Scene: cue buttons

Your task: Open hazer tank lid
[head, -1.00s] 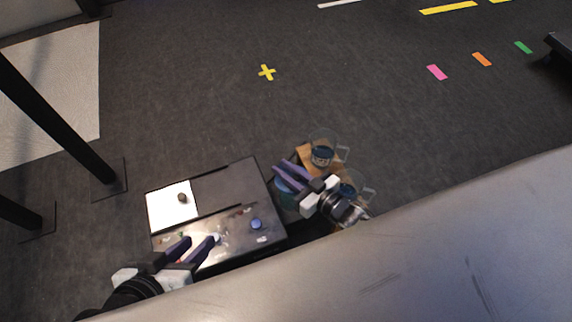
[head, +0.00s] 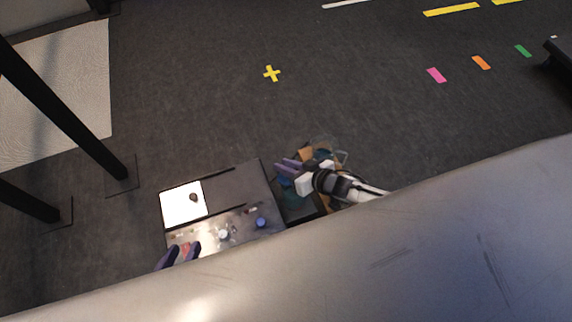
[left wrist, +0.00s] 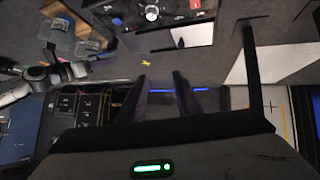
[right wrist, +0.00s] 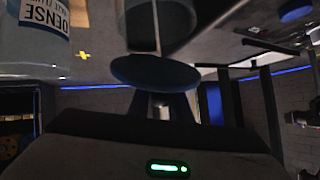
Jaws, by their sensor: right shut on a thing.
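My right gripper (head: 286,167) is over the right end of the dark hazer machine (head: 228,177). In the right wrist view its fingers (right wrist: 165,105) are shut on a blue round lid (right wrist: 155,72). A pale cylindrical part (right wrist: 160,18) shows just beyond the lid; whether they touch I cannot tell. In the head view the lid is hidden by the gripper. My left gripper (head: 178,254) is at the machine's near left corner. Its fingers (left wrist: 162,82) are apart and empty in the left wrist view.
A labelled fluid jug (right wrist: 30,38) stands close by the right gripper. A large grey surface (head: 430,240) fills the near side. Open floor lies beyond.

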